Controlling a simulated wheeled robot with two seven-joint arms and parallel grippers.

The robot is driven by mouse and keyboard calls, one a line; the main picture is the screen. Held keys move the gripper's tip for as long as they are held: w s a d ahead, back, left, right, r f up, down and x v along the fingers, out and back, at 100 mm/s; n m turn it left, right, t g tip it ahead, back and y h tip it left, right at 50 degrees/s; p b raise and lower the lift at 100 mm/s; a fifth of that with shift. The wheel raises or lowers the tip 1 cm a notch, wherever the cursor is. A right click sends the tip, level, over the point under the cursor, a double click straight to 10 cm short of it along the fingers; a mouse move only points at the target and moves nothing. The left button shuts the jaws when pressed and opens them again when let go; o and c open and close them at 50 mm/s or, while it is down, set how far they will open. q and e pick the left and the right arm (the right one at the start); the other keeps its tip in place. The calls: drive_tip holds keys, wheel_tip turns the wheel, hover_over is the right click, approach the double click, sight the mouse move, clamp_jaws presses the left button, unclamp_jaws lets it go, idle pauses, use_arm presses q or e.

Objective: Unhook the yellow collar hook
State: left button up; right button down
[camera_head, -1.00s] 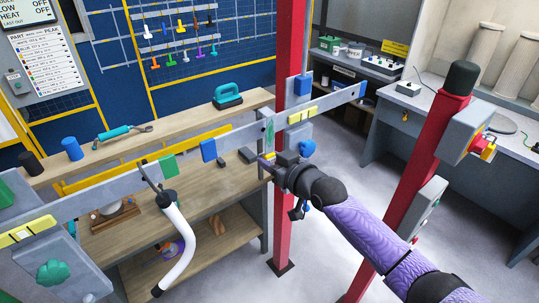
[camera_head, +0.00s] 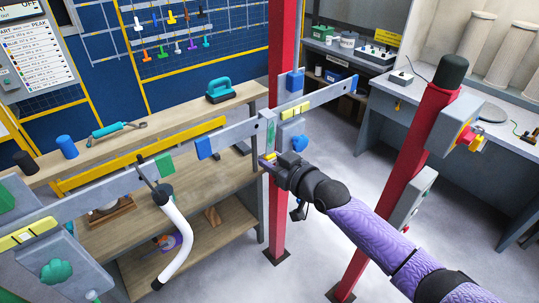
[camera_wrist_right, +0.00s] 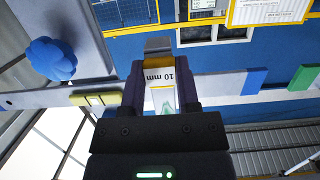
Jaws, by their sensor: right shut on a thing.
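My right gripper (camera_head: 268,163) is at the lower edge of the grey rail (camera_head: 235,132), beside the red post. In the right wrist view its two dark fingers (camera_wrist_right: 159,85) are closed on a small piece with a yellow end (camera_wrist_right: 158,45), which I take for the yellow collar hook. A pale "10 mm" label (camera_wrist_right: 160,77) shows between the fingers, upside down. The fingers hide most of the held piece, and I cannot tell whether it still touches the rail. My left gripper is not in view.
The rail carries a yellow block (camera_head: 295,111), a blue block (camera_head: 204,148) and a green block (camera_head: 164,164). A blue knob (camera_head: 299,143) is close to the right gripper. A white curved tube (camera_head: 179,240) hangs at the left. A second red post (camera_head: 400,190) stands right of my arm.

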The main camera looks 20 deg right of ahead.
drive_tip(key=shift+p+v, duration=1.3)
drive_tip(key=shift+v, duration=0.45)
drive_tip(key=shift+s+r, duration=0.1)
drive_tip(key=shift+s, duration=0.05)
